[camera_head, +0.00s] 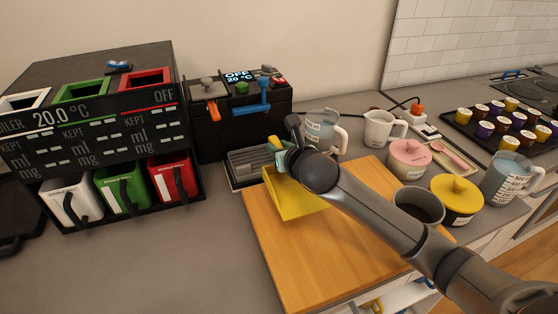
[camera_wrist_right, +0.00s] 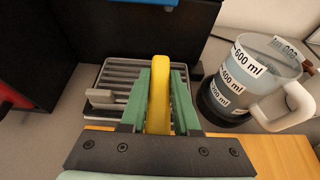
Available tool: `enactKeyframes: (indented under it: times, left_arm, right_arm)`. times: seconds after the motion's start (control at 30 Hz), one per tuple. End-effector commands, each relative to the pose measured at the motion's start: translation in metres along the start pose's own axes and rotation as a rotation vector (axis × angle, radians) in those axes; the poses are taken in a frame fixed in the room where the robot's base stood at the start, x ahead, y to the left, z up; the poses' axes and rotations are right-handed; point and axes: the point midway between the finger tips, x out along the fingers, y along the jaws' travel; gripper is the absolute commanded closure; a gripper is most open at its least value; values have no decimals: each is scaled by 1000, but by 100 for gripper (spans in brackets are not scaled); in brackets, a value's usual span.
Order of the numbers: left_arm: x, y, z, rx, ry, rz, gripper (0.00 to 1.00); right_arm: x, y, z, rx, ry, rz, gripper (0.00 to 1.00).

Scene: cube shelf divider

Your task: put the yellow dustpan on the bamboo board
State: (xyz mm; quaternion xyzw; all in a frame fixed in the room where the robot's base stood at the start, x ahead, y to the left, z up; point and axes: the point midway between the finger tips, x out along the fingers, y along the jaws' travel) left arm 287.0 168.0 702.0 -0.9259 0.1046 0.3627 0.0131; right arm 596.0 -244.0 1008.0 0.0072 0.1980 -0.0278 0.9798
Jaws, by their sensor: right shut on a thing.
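The yellow dustpan (camera_head: 296,201) is at the back left corner of the bamboo board (camera_head: 290,262) in the head view, partly behind my right arm. My right gripper (camera_head: 279,155) is shut on its handle. In the right wrist view the yellow handle (camera_wrist_right: 158,92) stands between the green fingers of my right gripper (camera_wrist_right: 161,100). The pan lies over the board, but I cannot tell whether it touches it. My left gripper is not in view.
A metal drip tray (camera_head: 248,165) sits behind the board under a black machine (camera_head: 240,115). A measuring jug (camera_head: 322,130) stands close behind my gripper. A dark cup (camera_head: 418,203) and a yellow-lidded jar (camera_head: 457,198) stand at right. The board's front left is clear.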

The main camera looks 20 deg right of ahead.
Motion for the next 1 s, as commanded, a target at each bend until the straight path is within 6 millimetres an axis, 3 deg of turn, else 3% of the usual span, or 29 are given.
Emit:
enactKeyframes:
  times: [0.23,0.43,0.8,0.83,1.0]
  left_arm:
    - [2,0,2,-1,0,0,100]
    - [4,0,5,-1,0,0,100]
    - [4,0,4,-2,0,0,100]
    - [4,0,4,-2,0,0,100]
    - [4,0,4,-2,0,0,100]
  right_arm:
    - [16,-3,-8,2,-2,0,100]
    - [26,-2,-35,3,0,2,100]
    - [28,-3,-38,0,-2,0,100]
    - [28,-3,-38,0,-1,0,68]
    - [28,-3,-38,1,-1,0,49]
